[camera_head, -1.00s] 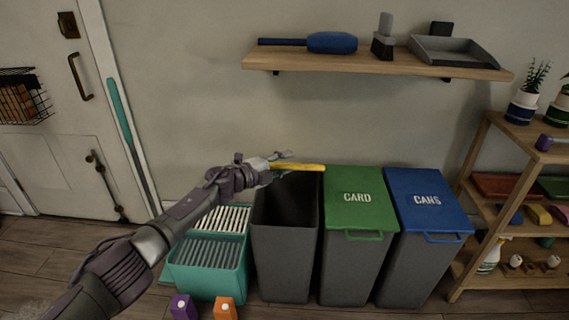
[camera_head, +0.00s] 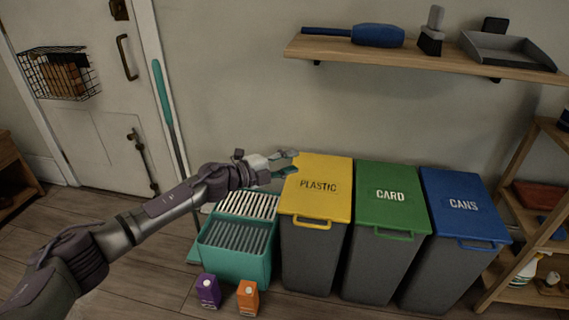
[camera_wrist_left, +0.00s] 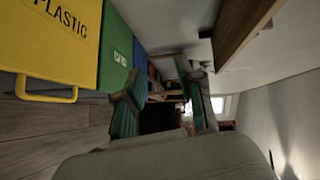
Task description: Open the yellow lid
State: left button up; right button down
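The yellow lid (camera_head: 318,185) marked PLASTIC lies flat and closed on the left grey bin (camera_head: 312,258). Its yellow handle (camera_head: 312,222) is at the front edge, and it also shows at the upper left in the left wrist view (camera_wrist_left: 46,91). My left gripper (camera_head: 287,163) is at the lid's back left corner, its fingers apart with nothing between them. The left wrist view shows the two fingers (camera_wrist_left: 165,95) spread, pointing along the wall past the bins. I cannot tell whether a finger touches the lid. My right gripper is not in view.
The green CARD lid (camera_head: 390,197) and blue CANS lid (camera_head: 462,205) are closed to the right. A teal crate (camera_head: 236,263) stands left, with purple (camera_head: 208,291) and orange (camera_head: 248,298) cartons before it. A wooden shelf (camera_head: 420,62) hangs above the bins.

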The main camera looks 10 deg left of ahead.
pick_arm(q)
jog(key=shift+s+a+r, duration=0.1)
jog(key=shift+s+a, duration=0.35)
jog(key=shift+s, duration=0.05)
